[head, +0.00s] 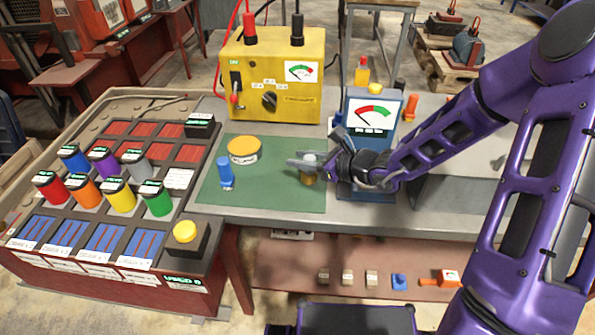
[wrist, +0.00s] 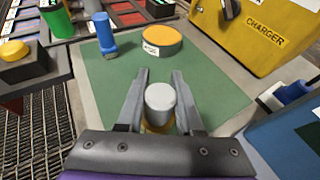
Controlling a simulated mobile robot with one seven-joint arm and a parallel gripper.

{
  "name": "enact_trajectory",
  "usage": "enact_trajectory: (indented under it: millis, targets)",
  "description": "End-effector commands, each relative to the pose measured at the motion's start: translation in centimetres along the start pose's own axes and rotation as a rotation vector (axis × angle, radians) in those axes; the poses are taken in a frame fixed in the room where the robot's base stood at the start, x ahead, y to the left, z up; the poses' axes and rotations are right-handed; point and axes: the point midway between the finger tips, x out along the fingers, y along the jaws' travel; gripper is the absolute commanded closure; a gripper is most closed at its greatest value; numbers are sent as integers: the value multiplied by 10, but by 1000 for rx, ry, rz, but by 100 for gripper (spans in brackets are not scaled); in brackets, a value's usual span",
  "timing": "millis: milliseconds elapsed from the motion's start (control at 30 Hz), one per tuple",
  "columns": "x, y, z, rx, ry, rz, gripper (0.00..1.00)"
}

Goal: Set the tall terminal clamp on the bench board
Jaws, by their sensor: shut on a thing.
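My gripper (head: 303,163) is over the right part of the green board (head: 280,193) on the bench. Its two fingers (wrist: 160,76) are shut on a small upright cylinder (wrist: 160,98) with a grey top and a brass-coloured lower part. In the head view the held cylinder (head: 309,179) is partly hidden by the fingers; I cannot tell whether its base touches the board. A tall blue clamp-like piece (head: 226,173) stands upright on the board's left part. It also shows in the wrist view (wrist: 104,35). Which piece is the tall terminal clamp is not clear.
An orange-topped round tin (head: 244,151) stands on the board's back part. A yellow charger (head: 272,75) is behind it, and a blue meter box (head: 365,125) stands close right of my gripper. A rack with coloured cylinders (head: 120,195) is left. The board's front middle is clear.

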Motion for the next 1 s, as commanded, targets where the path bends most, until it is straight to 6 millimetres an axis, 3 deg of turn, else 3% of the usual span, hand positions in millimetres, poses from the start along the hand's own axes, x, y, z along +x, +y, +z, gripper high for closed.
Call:
enact_trajectory:
  millis: [300, 733, 767, 900, 1000]
  targets:
    - [15, 0, -35, 1, -1, 0, 100]
    - [17, 0, -41, -2, -1, -1, 100]
    - [17, 0, -40, -1, 0, -1, 61]
    - [16, 0, -40, -1, 0, -1, 36]
    - [16, 0, -40, -1, 0, -1, 35]
